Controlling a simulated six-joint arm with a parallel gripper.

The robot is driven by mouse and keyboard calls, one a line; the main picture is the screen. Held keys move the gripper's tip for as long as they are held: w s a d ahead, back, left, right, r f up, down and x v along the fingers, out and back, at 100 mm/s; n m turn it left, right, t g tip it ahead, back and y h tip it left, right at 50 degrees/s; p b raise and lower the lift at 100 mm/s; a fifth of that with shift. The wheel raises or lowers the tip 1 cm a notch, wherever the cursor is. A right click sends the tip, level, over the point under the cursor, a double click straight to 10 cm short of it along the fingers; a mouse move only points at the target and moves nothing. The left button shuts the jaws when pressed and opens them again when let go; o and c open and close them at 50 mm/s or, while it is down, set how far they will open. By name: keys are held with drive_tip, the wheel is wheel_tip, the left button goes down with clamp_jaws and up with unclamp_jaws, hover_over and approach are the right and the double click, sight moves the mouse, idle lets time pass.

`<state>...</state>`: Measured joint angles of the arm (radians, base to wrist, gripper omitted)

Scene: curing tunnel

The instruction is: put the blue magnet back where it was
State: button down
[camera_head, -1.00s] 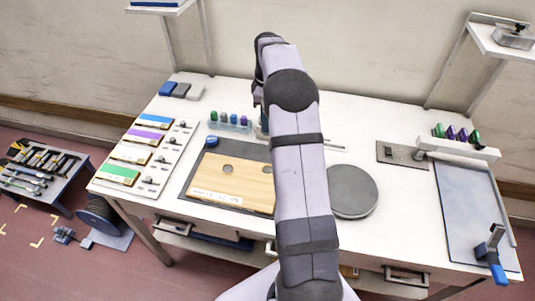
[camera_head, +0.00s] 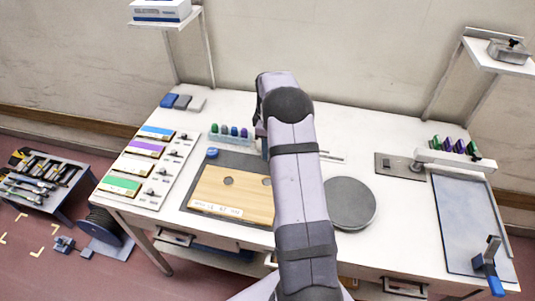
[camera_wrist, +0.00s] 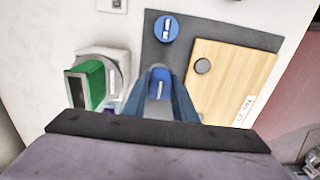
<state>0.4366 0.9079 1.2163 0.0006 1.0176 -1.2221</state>
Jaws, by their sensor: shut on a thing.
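My gripper (camera_wrist: 160,95) is shut on a blue piece with a white mark, taken to be the blue magnet (camera_wrist: 158,88), seen between the fingers in the wrist view. In the head view my arm hides most of the gripper; a bit of blue shows beside the arm, near the board's upper right corner. A round blue piece with a white mark (camera_wrist: 166,28) lies on the dark grey mat (camera_wrist: 153,50), also seen in the head view (camera_head: 212,152). The wooden board (camera_head: 215,190) lies on that mat.
A clear rack with several coloured pieces (camera_head: 229,132) stands just behind the mat. A green block (camera_wrist: 90,84) is close left of my gripper. A grey round plate (camera_head: 350,204) is to the right. A white rail with green and purple pieces (camera_head: 456,158) stands farther right.

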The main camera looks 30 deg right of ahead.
drive_tip(key=shift+f+p, duration=0.75)
drive_tip(key=shift+f, duration=1.1)
drive_tip(key=shift+f, duration=0.15)
drive_tip(key=c, duration=1.5)
unclamp_jaws()
drive_tip(key=shift+o, duration=0.2)
wheel_tip(320, 180, up, 12)
drive_tip(key=b, duration=0.4)
drive_tip(key=shift+f, duration=0.1)
drive_tip(key=shift+r, duration=0.25)
